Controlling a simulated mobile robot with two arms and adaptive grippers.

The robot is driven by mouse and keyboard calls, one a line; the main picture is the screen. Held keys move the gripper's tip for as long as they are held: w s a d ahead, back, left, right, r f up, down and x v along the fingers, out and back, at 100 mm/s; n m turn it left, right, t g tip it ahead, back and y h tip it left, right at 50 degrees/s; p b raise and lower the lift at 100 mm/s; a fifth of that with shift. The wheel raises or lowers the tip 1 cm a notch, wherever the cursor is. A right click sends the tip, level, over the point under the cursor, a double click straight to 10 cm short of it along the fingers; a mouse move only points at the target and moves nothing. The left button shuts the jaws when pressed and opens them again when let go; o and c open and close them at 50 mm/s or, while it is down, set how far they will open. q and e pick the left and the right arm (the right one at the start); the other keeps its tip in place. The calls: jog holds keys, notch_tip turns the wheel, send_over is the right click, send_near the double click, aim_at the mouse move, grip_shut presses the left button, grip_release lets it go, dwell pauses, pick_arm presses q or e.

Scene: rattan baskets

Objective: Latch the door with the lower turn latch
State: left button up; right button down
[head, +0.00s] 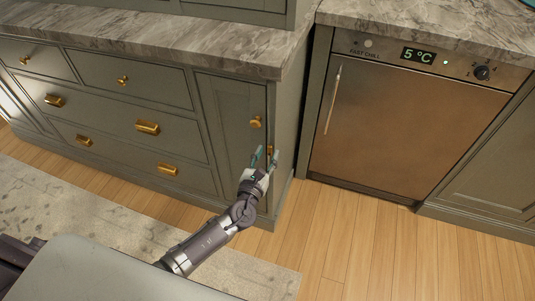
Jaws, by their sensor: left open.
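The narrow grey-green cabinet door (232,105) is at the right end of the drawer cabinet and looks closed, flush with its frame. A round gold knob (256,122) is on its right side. Below the knob, at the door's right edge, a small gold piece that looks like the lower turn latch (269,149) shows partly behind my fingers. Its turn position is too small to tell. My left gripper (266,154) is open, its two teal-tipped fingers apart at the latch. I cannot tell whether they touch it. My right gripper is out of view.
Closed drawers (130,80) with gold handles are to the left, under a marble countertop (150,35). A brown chiller (400,130) with a vertical handle is to the right. The wooden floor (380,250) is clear; a pale rug (90,215) lies at left.

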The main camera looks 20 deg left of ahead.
pick_arm(q)
jog(key=shift+w, duration=0.4)
grip_shut()
